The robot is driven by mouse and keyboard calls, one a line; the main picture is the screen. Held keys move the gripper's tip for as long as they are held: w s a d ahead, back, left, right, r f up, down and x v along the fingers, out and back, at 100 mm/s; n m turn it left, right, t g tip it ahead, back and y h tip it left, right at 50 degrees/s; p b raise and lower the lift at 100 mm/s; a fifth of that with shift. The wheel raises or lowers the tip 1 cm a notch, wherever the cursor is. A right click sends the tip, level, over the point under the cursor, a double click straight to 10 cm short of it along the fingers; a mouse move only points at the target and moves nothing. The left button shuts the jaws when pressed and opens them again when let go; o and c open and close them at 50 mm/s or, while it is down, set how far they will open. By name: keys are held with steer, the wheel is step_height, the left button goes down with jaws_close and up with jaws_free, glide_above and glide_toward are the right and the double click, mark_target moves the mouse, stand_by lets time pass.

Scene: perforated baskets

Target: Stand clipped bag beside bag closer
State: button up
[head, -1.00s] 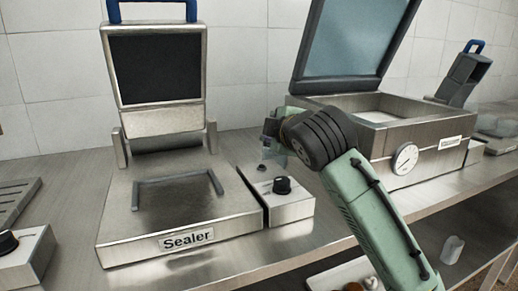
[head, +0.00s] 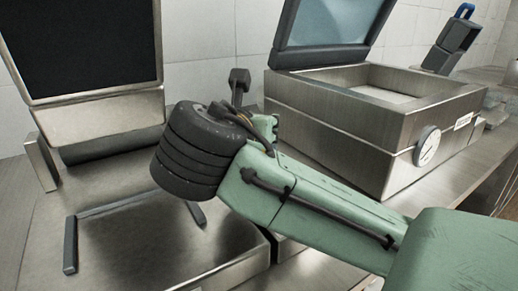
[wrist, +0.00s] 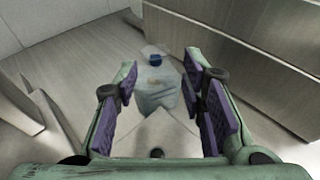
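A clear, pale bag (wrist: 158,98) with a small blue clip (wrist: 155,60) is on the metal counter in the wrist view, between and just beyond my fingers. Whether it stands or leans is hard to tell. My gripper (wrist: 161,76) is open, with purple pads on both sides of the bag and gaps showing. The bag closer, a steel sealer with a raised lid and dark panel (head: 120,245), fills the left of the head view. My wrist covers part of it. The bag and my fingertips are hidden behind my arm in the head view.
A large steel box with an open lid and a round gauge (head: 335,125) stands close on the right. Its wall rises right of the bag in the wrist view. The counter strip (wrist: 85,55) left of the bag looks clear. A dark device with a blue handle (head: 452,40) stands farther back.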

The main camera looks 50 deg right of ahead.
steer(key=x, duration=0.6)
steer(key=shift+w+d+p, duration=0.1)
steer(key=shift+w+p, duration=0.25)
steer(key=shift+w, duration=0.05)
jaws_close()
stand_by(0.6)
